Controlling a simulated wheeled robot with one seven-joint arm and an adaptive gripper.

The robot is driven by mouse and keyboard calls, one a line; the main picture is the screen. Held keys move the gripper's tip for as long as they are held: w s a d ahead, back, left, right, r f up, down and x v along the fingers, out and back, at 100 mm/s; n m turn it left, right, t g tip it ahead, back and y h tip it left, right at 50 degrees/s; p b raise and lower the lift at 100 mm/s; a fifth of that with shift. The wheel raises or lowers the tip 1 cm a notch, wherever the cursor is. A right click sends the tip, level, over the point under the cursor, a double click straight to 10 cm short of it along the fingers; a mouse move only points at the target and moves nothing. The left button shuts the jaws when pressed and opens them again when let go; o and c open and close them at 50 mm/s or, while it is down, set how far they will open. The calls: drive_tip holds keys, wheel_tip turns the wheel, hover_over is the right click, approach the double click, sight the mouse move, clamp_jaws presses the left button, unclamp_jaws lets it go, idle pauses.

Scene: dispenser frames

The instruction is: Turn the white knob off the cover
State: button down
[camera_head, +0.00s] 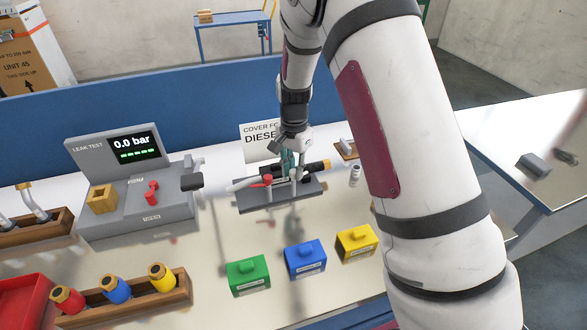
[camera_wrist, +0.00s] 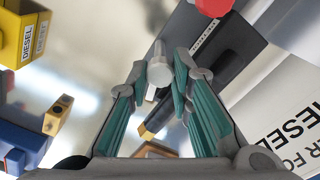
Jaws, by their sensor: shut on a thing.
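My gripper (camera_head: 288,157) points down over the dark fixture (camera_head: 255,198) in the middle of the table. In the wrist view its green-padded fingers (camera_wrist: 160,72) are closed around a white knob (camera_wrist: 157,88), one fingertip on each side. The knob's round end shows between the fingertips. Beside the knob lies a dark body with a yellow end (camera_wrist: 155,129), apparently the cover; its dark end shows right of the gripper in the head view (camera_head: 316,166). The fingers hide the knob in the head view, and I cannot tell how far it is screwed in.
A red knob (camera_head: 267,179) on the fixture is close to the gripper's left. The leak-test unit (camera_head: 140,210) reads 0.0 bar. Green (camera_head: 248,275), blue (camera_head: 305,260) and yellow (camera_head: 356,243) boxes stand in front. A cover sign (camera_head: 258,140) stands behind the fixture.

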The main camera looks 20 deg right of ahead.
sight(294, 171)
drive_tip(key=shift+m, duration=0.6)
drive_tip(key=c, duration=1.4)
unclamp_jaws()
drive_tip(key=shift+c, duration=0.2)
wheel_tip(294, 171, up, 12)
